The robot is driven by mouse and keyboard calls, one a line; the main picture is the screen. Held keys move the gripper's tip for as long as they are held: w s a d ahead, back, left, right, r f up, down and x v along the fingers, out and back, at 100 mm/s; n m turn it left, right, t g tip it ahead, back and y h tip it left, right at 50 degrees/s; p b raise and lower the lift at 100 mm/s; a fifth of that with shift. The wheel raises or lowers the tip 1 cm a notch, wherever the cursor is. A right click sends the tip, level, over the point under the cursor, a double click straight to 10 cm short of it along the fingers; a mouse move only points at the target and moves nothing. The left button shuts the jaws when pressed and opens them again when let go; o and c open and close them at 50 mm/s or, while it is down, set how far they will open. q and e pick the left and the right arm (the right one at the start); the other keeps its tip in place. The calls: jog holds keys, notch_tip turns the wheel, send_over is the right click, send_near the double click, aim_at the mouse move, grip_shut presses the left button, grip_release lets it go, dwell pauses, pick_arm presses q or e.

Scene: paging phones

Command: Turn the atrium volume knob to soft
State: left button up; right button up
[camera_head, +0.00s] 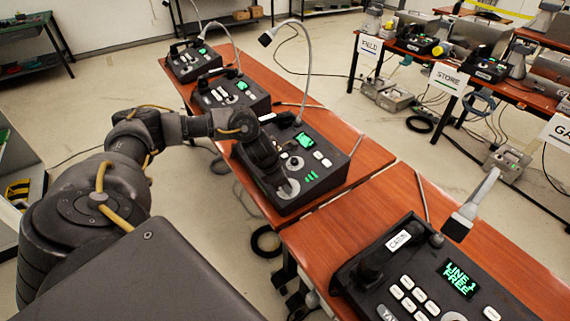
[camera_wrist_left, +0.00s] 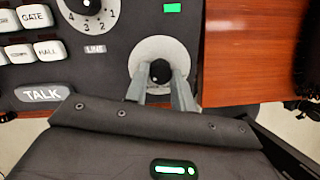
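A small black knob (camera_wrist_left: 160,71) on a round pale plate (camera_wrist_left: 142,53) sits near the console's right edge in the wrist view. My left gripper (camera_wrist_left: 160,82) has one grey finger on either side of this knob, close to it. I cannot tell whether they press on it. No volume wording on the plate is readable, and its lower part is hidden. In the head view my left gripper (camera_head: 283,188) reaches down to the near corner of the middle desk console (camera_head: 325,180), hiding the knob. My right gripper is not in view.
The wrist view also shows a numbered LINE dial (camera_wrist_left: 86,5) and a TALK key (camera_wrist_left: 42,95). In the head view a nearer console (camera_head: 450,225) has a screen reading LINE 1 FREE. Two more consoles stand farther back, and gooseneck microphones (camera_head: 310,60) rise nearby.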

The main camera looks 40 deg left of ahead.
pick_arm(q)
jog(key=shift+d, duration=0.1)
jog(key=c, duration=0.5)
jog(key=shift+o, duration=0.3)
jog(key=shift+n, duration=0.3)
jog(key=n+p, duration=0.1)
jog(key=n, duration=0.1)
jog(key=shift+r+n, duration=0.1)
jog(key=shift+n, duration=0.3)
jog(key=n+p, duration=0.2)
jog(key=n, duration=0.1)
jog(key=shift+d+n+y+p, duration=0.1)
jog(key=shift+n+y+p, duration=0.2)
jog(key=shift+n+y, duration=0.1)
jog(key=n+p, duration=0.4)
jog(key=n, duration=0.1)
jog(key=shift+d+r+y, duration=0.1)
jog(key=shift+r+y, duration=0.05)
jog(key=shift+y, duration=0.25)
jog(key=shift+n+y+p, duration=0.3)
jog(key=shift+n+p, duration=1.25)
jog(key=shift+n, duration=0.35)
jog(key=shift+f, duration=0.2)
